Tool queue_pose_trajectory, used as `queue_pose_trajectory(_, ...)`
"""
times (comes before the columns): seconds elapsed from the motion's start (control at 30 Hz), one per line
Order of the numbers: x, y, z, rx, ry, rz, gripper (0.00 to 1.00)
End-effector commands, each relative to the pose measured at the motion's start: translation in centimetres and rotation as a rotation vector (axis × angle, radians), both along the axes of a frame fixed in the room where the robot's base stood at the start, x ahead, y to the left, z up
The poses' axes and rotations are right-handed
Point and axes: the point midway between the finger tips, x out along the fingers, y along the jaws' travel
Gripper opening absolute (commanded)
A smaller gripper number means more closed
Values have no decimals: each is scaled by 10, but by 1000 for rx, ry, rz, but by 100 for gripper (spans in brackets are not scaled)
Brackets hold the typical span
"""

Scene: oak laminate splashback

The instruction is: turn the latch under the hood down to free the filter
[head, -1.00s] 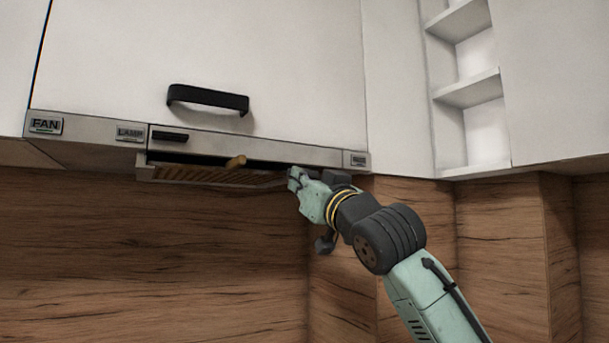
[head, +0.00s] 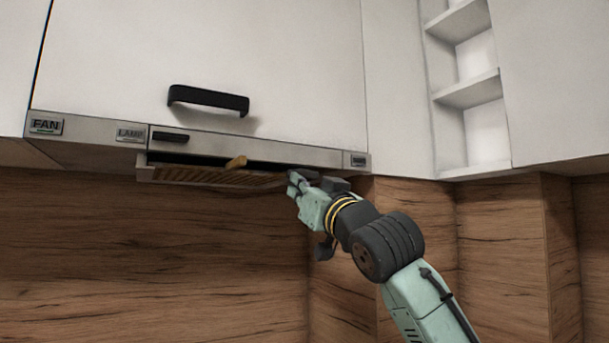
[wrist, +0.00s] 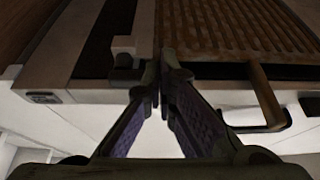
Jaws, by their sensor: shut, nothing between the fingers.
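The slatted, tan filter (head: 215,177) sits under the hood (head: 250,146), with a short yellowish handle (head: 236,162) at its front edge. In the wrist view the filter (wrist: 235,25) fills the upper right, and its handle (wrist: 265,97) reaches toward the hood's front rim. A small pale piece on a dark mount, which looks like the latch (wrist: 123,46), lies left of the filter. My gripper (wrist: 158,76) is shut and empty, its tips just right of the latch's mount; whether they touch it I cannot tell. In the head view my gripper (head: 292,182) is at the filter's right end, where the latch cannot be made out.
A white cabinet door (head: 200,60) with a black handle (head: 208,99) is above the hood. The hood front has FAN (head: 46,126) and LAMP (head: 130,133) labels. A wood splashback (head: 150,260) lies behind, with open shelves (head: 470,90) at the upper right.

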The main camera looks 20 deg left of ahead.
Motion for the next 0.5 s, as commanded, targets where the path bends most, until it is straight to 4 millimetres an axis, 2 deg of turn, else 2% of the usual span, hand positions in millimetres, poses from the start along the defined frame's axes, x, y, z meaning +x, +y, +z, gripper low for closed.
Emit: queue_pose_trajectory(0.5,3,-1,-8,1,2,0,0)
